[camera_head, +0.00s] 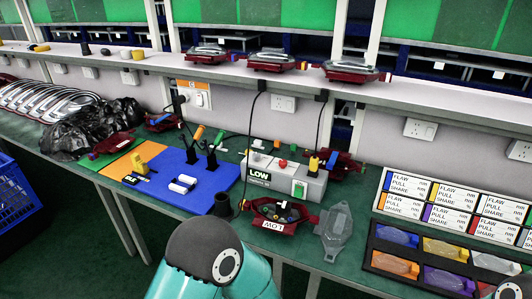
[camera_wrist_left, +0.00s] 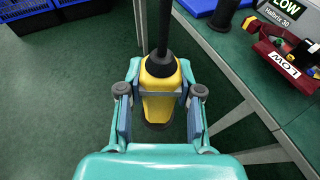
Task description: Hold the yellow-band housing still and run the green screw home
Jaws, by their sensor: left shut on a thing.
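A dark red housing (camera_head: 265,208) with a LOW label lies open near the bench's front edge. It also shows in the left wrist view (camera_wrist_left: 268,52). A second red housing (camera_head: 345,163) lies behind the grey tester. My right gripper is not in view.
A clear cover (camera_head: 335,232) lies right of the LOW housing. A black cup (camera_head: 223,205) stands to its left, by a blue mat (camera_head: 205,170). The grey tester (camera_head: 285,177) stands behind. A parts tray (camera_head: 373,279) is at right. A blue crate (camera_head: 20,200) is at left.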

